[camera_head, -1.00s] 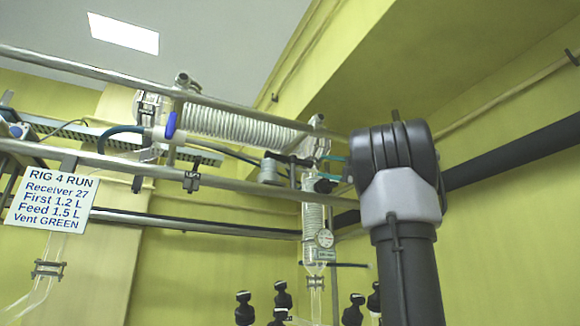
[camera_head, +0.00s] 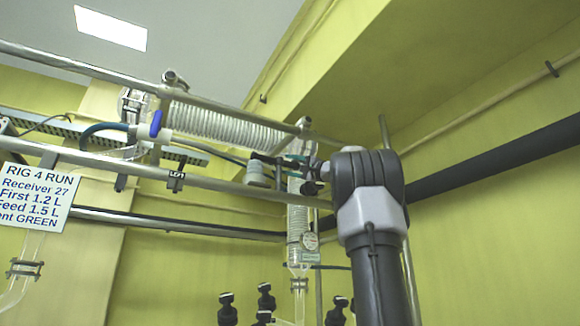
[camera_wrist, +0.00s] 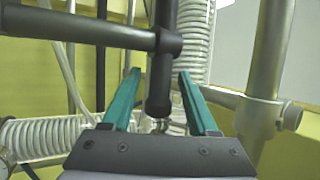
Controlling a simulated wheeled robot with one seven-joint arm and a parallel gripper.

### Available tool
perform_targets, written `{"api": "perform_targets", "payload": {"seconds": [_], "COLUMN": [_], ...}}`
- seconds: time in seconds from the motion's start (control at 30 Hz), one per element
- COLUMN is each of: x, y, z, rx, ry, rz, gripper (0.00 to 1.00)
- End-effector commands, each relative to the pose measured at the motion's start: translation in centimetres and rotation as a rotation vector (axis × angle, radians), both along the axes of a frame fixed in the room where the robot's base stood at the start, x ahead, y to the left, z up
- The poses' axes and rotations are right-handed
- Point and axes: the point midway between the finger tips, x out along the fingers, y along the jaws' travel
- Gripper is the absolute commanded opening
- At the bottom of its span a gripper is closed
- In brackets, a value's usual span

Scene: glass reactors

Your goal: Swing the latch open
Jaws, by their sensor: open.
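My gripper (camera_head: 284,160) is open beside the right end of the coiled condenser in the head view, small and partly hidden by pipes. In the wrist view its two teal fingers (camera_wrist: 160,75) stand apart. A dark upright bar with a rounded lower end (camera_wrist: 158,104) shows between them; no grip on it is visible. The bar meets a dark horizontal rod (camera_wrist: 80,27) at a collar. I cannot tell for sure whether this bar is the latch. A blue handle (camera_head: 156,124) sits at the condenser's left end.
The glass condenser (camera_head: 225,127) runs between metal rails (camera_head: 100,75). A vertical glass coil (camera_head: 298,220) hangs below its right end. A grey post with a clamp (camera_wrist: 262,112) stands right of the fingers. Black-capped fittings (camera_head: 265,297) are below. A sign (camera_head: 35,195) hangs left.

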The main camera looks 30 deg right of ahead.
Motion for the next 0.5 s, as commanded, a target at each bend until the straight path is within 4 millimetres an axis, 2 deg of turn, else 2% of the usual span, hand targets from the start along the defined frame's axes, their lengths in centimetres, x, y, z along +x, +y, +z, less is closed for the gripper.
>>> {"api": "perform_targets", "payload": {"seconds": [0.03,0.17,0.2,0.5], "x": [0.0,-0.01,-0.01,0.0], "y": [0.0,-0.01,-0.01,-0.01], "z": [-0.01,-0.02,-0.03,-0.06], "rx": [0.0,0.0,0.0,0.0], "ry": [0.0,0.0,0.0,0.001], "rz": [0.0,0.0,0.0,0.0], "gripper": [0.56,0.06,0.0,0.0]}}
